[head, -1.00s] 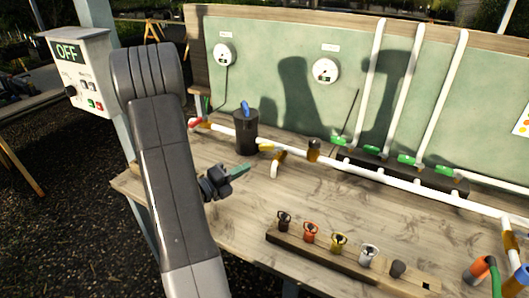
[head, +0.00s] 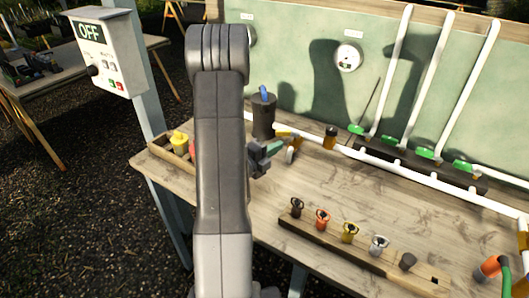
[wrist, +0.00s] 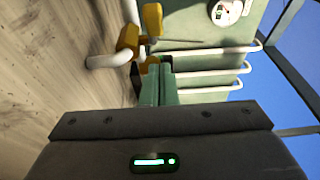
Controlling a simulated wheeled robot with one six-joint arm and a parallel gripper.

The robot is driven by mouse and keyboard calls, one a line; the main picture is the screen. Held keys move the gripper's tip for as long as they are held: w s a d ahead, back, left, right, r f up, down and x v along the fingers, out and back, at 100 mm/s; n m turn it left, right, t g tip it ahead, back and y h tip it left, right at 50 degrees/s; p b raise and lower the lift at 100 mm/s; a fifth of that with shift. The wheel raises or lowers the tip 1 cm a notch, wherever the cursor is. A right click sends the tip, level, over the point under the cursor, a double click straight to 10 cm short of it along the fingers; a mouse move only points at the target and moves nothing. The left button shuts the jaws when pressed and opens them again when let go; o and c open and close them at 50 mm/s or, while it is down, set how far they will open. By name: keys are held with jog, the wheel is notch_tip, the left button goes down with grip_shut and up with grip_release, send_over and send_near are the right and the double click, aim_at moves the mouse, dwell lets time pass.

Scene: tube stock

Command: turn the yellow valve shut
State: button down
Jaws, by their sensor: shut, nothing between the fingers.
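The yellow valve (head: 283,133) sits on the white pipe at the back of the bench, just right of the black cylinder, beside a short white elbow outlet (head: 290,156). In the wrist view its yellow handle (wrist: 152,18) and body (wrist: 129,38) show at upper middle, beyond my fingertips. My gripper (head: 277,146) is shut and empty, its teal fingers close in front of the valve. In the wrist view the shut fingers (wrist: 156,75) point towards the valve. I cannot tell whether they touch it. My arm hides part of the pipe on the left.
The black cylinder with a blue handle (head: 263,112) stands close behind my gripper. A wooden rack (head: 335,247) with several coloured fittings lies at the front. Green-handled valves (head: 424,153) line the back right. A control box (head: 105,52) reads OFF. The bench middle is clear.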

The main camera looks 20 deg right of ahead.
aim_at(286, 133)
jog(key=shift+w+d+p, duration=0.15)
jog(key=shift+w+d, duration=0.2)
jog(key=shift+w, duration=0.35)
jog(key=shift+w+d+p, duration=0.2)
jog(key=shift+w+d, duration=0.15)
jog(key=shift+w, duration=0.35)
jog(key=shift+w+d+p, duration=0.15)
jog(key=shift+w+d, duration=0.2)
jog(key=shift+w, duration=0.35)
